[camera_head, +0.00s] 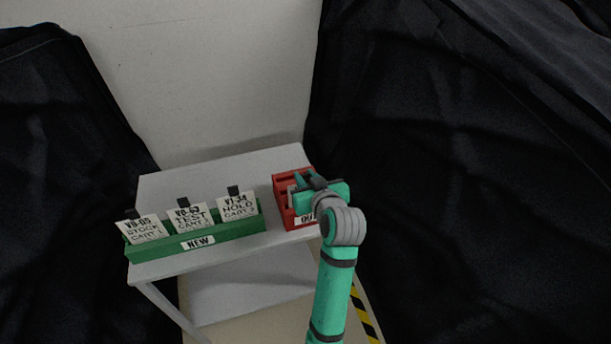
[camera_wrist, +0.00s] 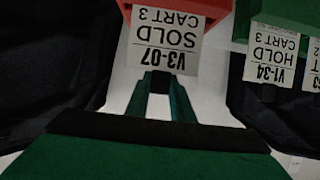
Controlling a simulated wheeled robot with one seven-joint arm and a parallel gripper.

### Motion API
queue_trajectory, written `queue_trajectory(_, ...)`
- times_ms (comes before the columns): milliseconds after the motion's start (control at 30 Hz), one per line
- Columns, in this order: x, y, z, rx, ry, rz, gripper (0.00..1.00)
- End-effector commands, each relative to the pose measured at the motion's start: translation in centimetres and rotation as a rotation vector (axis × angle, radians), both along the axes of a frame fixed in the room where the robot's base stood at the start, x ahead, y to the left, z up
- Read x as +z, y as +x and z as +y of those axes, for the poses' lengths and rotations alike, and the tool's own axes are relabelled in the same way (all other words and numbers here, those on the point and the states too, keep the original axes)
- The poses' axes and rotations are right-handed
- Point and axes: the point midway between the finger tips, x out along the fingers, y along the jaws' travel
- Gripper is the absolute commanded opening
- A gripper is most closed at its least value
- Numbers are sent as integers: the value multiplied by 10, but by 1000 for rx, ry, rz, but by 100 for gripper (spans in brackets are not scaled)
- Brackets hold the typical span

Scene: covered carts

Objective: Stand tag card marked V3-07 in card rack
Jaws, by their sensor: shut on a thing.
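The white tag card marked V3-07 SOLD CART 3 (camera_wrist: 166,40) appears upside down in the wrist view. My gripper (camera_wrist: 160,84) is shut on the black tab at its edge; in the head view my gripper (camera_head: 301,184) is over the red rack. The red card rack (camera_head: 280,208) stands at the table's right side, its front label partly hidden by my arm. It also shows in the wrist view (camera_wrist: 212,8), at the card's far edge. I cannot tell whether that edge is inside a slot. The head view mostly hides the card behind my gripper.
A green rack (camera_head: 160,250) labelled NEW stands left of the red one, holding cards V9-05 (camera_head: 145,229), V8-63 (camera_head: 192,216) and V1-34 (camera_head: 238,206). The grey table (camera_head: 215,170) is clear behind the racks. Dark covers (camera_head: 480,170) hang on both sides.

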Motion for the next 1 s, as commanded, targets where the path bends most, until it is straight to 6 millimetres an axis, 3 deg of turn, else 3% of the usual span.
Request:
queue_trajectory(200, 0, 0, 0, 0, 0, 0, 0)
queue_trajectory(233, 0, 0, 0, 0, 0, 0, 23)
queue_trajectory(300, 0, 0, 0, 0, 0, 0, 40)
queue_trajectory(333, 0, 0, 0, 0, 0, 0, 43)
queue_trajectory(700, 1, -4, -2, 0, 0, 0, 43)
queue_trajectory(1000, 20, -47, -16, -2, 0, -2, 43)
